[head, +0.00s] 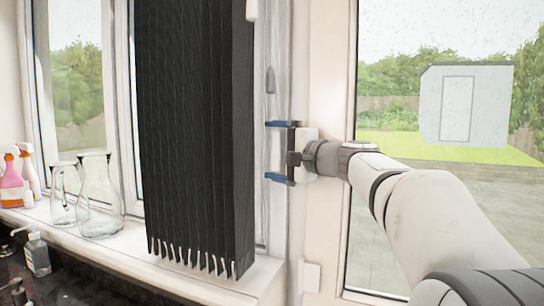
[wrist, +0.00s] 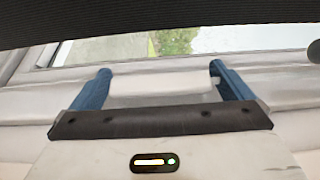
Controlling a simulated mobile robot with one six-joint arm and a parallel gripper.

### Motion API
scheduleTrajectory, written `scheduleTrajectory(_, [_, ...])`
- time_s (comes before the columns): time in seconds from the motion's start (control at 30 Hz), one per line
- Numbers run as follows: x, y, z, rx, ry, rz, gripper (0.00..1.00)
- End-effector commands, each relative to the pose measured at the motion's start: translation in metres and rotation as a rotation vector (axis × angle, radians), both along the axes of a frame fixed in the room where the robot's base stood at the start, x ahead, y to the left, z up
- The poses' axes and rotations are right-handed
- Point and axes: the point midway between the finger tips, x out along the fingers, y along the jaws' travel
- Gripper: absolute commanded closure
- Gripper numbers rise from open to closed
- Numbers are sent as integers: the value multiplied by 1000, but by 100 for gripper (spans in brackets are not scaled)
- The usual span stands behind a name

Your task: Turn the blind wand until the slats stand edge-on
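The blind (head: 192,130) is a stack of dark vertical slats hanging in front of the window in the head view. Its slats are bunched closely together. A dark band (wrist: 130,22) across the top of the wrist view looks like part of it. My gripper (head: 268,150) is open and empty, its blue fingers apart, right of the blind by the window frame. The wrist view also shows the open fingers (wrist: 160,72) with nothing between them. A slim grey piece (head: 270,80) hangs above the fingers; I cannot tell whether it is the wand.
A white rounded end (head: 252,10) shows at the top edge beside the blind. Two glass flasks (head: 98,195), spray bottles (head: 12,182) and a pump bottle (head: 37,254) stand at the left. A glazed door or window (head: 440,180) is behind my arm.

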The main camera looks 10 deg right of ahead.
Motion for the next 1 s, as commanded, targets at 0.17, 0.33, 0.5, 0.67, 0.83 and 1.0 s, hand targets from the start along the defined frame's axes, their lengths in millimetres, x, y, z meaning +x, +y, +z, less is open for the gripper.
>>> scheduleTrajectory(0.17, [-2,1,0,0,0,1,0])
scheduleTrajectory(0.33, [-10,-5,-1,-1,-1,-1,0])
scheduleTrajectory(0.5, [-33,-21,-1,-2,0,-3,0])
scheduleTrajectory(0.67, [-52,-35,-1,-3,1,-2,0])
scheduleTrajectory(0.83, [-60,-42,-1,-2,3,0,0])
scheduleTrajectory(1.0, [-61,-42,-1,-1,4,2,0])
